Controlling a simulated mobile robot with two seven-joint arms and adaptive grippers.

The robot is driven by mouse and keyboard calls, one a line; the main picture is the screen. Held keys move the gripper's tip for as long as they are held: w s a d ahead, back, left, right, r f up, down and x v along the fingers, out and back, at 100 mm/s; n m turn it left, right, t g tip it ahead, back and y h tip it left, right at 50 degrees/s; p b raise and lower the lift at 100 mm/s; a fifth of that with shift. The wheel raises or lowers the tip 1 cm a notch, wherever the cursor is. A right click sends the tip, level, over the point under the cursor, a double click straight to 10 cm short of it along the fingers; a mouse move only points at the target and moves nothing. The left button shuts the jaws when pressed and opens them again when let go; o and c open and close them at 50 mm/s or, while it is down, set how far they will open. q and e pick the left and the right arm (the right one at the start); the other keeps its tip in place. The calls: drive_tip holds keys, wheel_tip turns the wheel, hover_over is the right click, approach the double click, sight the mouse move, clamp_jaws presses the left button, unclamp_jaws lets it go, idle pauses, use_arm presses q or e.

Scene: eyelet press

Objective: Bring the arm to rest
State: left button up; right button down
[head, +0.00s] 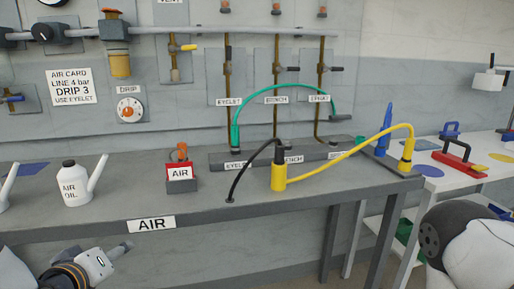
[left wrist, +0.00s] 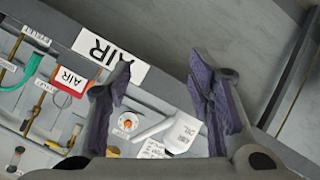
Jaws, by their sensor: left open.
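My left arm comes in at the lower left of the head view, in front of and below the bench's front edge. My left gripper (left wrist: 162,82) shows in the left wrist view with its two dark fingers wide apart and nothing between them. Its fingers are not clearly seen in the head view. At the lower right of the head view is a white and grey link of my right arm; the right gripper is out of view.
The grey bench (head: 120,212) carries an oil can (head: 76,184), a red AIR block (head: 181,178), and green, black and yellow hoses. The yellow hose (head: 345,152) reaches the bench's right end. A white table (head: 465,182) stands right. The floor-side space before the bench looks open.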

use_arm(q)
drive_tip(key=s+d+f+m+g+h, duration=0.15)
drive_tip(key=s+f+g, duration=0.25)
drive_tip(key=s+f, duration=0.5)
drive_tip(key=s+d+f+m+g, duration=0.3)
drive_tip(key=s+f, duration=0.6)
drive_tip(key=s+d+f+m+g, duration=0.1)
drive_tip(key=s+f+g, duration=0.2)
drive_tip(key=s, duration=0.6)
drive_tip(key=s+f+m+g, duration=0.2)
drive_tip(key=s+f+g, duration=0.1)
drive_tip(key=s, duration=0.6)
drive_tip(key=shift+d, duration=0.4)
drive_tip(key=shift+f, duration=0.1)
